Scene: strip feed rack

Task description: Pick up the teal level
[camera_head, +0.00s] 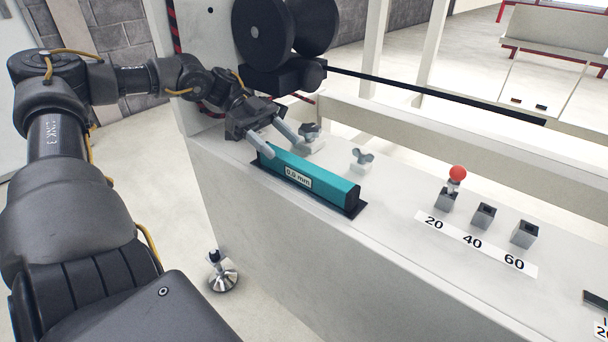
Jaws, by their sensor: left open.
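The teal level (325,184) is a long bar with dark ends and a white label reading "0.0 mm". It lies on a thin black pad (357,212) on top of the white rack. My left gripper (279,144) is open at the level's far left end. One finger is on the near side by the level's end and the other is beyond it. I cannot tell whether the fingers touch the level. My right gripper is not in view.
A wing-nut clamp (362,160) stands behind the level, another (309,134) near the gripper. A black reel (285,28) is above. A red-knobbed peg (457,174) stands in the socket at 20; sockets at 40 (484,214) and 60 (525,233) are empty.

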